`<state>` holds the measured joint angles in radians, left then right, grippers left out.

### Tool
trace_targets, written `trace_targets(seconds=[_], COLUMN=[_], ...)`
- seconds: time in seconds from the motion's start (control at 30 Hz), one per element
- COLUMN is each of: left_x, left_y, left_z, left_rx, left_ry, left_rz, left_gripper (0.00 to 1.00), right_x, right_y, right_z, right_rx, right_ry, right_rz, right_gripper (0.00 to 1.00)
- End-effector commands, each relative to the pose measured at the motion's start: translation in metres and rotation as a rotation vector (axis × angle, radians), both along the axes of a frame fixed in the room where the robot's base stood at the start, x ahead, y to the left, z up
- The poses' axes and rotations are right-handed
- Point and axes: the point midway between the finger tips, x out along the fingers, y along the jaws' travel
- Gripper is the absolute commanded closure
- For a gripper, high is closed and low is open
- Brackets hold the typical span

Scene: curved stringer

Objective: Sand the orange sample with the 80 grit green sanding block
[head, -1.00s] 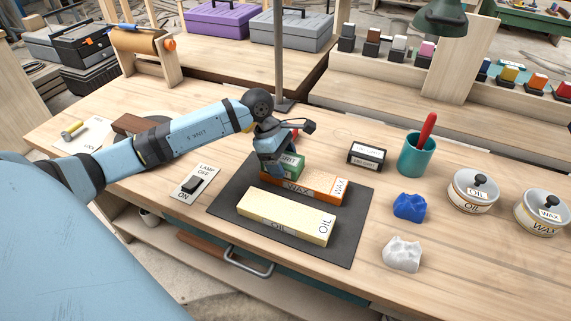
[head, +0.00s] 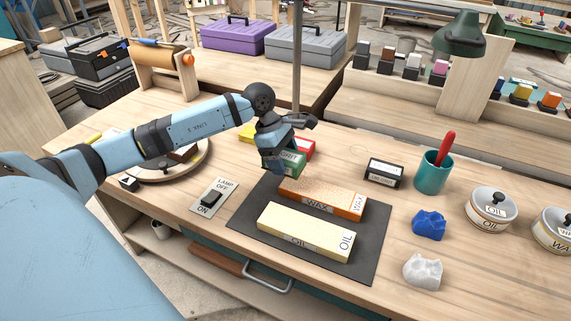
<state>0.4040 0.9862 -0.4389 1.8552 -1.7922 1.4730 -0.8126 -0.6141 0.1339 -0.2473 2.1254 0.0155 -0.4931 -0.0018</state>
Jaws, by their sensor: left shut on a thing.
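The orange sample (head: 318,203), labelled WAX, lies on the dark mat (head: 375,235) behind the cream OIL sample (head: 304,232). Its top looks lighter and speckled. My left gripper (head: 279,167) is shut on the green sanding block (head: 292,165), whose label is partly hidden by the fingers. The block is at the back left end of the orange sample and looks raised above it; I cannot tell the exact gap. My right gripper is not in view.
Red (head: 305,148) and yellow (head: 247,134) blocks are behind my left gripper. A black block (head: 384,173), a teal cup (head: 432,174), blue (head: 429,225) and white (head: 422,271) cloths and an OIL tin (head: 492,210) stand right. A lamp switch (head: 211,199) is left of the mat.

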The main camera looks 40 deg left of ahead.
Motion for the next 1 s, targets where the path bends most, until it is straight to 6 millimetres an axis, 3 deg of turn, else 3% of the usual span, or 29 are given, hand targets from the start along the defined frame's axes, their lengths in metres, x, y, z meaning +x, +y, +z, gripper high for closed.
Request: trace_targets(seconds=[0.4,1.0], left_x=[0.002,0.002], left_y=[0.009,0.009], left_z=[0.036,0.037], left_rx=[0.000,-0.001], left_ry=[-0.001,0.000], left_rz=[0.008,0.008], left_gripper=[0.53,0.53], right_x=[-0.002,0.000], right_y=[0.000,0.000], right_z=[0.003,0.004], right_rx=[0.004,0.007], right_ry=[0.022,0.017], right_rz=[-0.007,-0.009], right_gripper=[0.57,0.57])
